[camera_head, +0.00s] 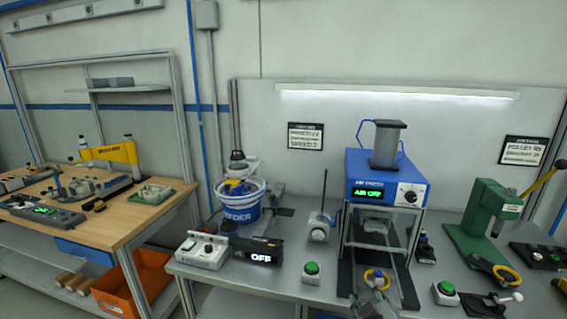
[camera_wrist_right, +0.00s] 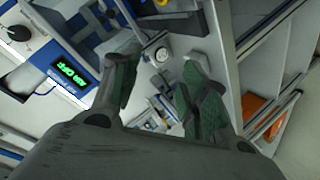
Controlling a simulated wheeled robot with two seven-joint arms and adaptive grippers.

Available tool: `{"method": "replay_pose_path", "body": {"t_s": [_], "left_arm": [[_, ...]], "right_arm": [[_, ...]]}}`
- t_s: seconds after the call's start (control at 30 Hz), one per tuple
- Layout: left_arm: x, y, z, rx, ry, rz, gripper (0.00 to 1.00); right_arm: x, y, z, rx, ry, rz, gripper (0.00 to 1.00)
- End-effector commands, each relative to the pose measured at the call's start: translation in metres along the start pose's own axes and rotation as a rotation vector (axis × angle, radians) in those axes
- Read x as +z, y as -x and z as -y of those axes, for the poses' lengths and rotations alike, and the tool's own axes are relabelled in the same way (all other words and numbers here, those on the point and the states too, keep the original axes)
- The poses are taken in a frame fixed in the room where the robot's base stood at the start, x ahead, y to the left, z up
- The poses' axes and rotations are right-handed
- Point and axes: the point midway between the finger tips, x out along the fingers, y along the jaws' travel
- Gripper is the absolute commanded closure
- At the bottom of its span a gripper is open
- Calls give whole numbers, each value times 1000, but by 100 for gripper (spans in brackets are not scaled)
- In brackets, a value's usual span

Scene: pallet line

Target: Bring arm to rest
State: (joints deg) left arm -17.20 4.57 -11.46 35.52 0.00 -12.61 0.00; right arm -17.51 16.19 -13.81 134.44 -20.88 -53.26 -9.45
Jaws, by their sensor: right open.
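My right gripper (camera_wrist_right: 160,92) shows in the right wrist view with its two dark, green-padded fingers spread apart. The gap between the fingers is empty, with the bench and its equipment seen behind. My left gripper is in neither view.
The grey bench (camera_head: 288,285) carries a blue air press (camera_head: 363,192) reading "AIR OFF", a feeder bucket (camera_head: 240,203), a box reading "OFF" (camera_head: 260,253) and a green press (camera_head: 482,222). A wooden table (camera_head: 120,222) and orange bin (camera_head: 140,290) stand left.

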Motion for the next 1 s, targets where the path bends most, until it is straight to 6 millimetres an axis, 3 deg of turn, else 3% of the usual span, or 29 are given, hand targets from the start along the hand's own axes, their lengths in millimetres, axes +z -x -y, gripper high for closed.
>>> {"method": "replay_pose_path", "body": {"t_s": [0.1,0.4,0.6,1.0], "left_arm": [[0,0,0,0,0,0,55],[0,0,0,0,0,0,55],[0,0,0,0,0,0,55],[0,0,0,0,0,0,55]], "right_arm": [[33,11,18,-71,-92,120,56],[104,56,68,-254,-296,424,56],[131,85,91,-338,-377,564,56],[157,126,118,-442,-466,733,56]]}}
